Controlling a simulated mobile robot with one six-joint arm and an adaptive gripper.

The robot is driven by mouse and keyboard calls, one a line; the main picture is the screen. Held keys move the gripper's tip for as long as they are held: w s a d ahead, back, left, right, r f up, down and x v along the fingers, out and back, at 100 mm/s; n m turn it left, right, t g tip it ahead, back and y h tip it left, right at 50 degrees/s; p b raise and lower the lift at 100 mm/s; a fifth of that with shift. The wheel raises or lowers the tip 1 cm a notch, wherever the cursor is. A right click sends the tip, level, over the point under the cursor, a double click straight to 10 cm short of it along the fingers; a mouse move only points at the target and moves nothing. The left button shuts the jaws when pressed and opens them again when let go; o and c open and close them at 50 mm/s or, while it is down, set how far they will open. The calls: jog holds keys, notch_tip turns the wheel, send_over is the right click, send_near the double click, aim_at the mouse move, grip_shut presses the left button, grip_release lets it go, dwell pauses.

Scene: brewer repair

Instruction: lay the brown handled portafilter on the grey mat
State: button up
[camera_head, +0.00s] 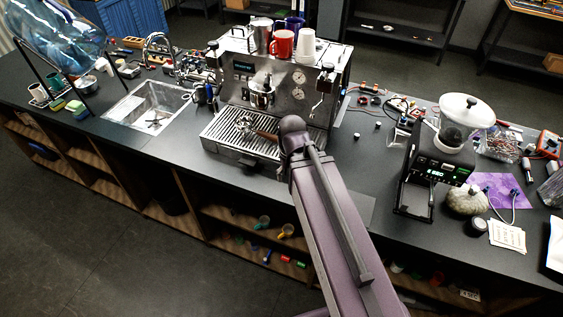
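A portafilter with a metal head (244,124) and a brown handle (267,136) is at the drip tray (225,141) of the espresso machine (245,95). Its handle points right, towards my arm, and its far end is hidden. I cannot tell whether it lies on the tray or is held above it. My arm reaches up from the bottom and ends in front of the machine's lower right. My gripper is hidden behind the arm, so its fingers do not show. I cannot clearly pick out the grey mat; a flat dark grey area (352,200) lies right of my arm.
A grinder (438,160) with a white lid stands right of the machine. Cables and small parts lie behind it. A sink (150,107) is at left. Cups, including a red mug (281,44), stand on the machine. The front counter edge runs below the drip tray.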

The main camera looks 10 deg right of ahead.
notch_tip(320, 180, down, 9)
jog(key=b, duration=0.9)
jog(key=shift+c, duration=1.4)
jog(key=shift+a, duration=0.1)
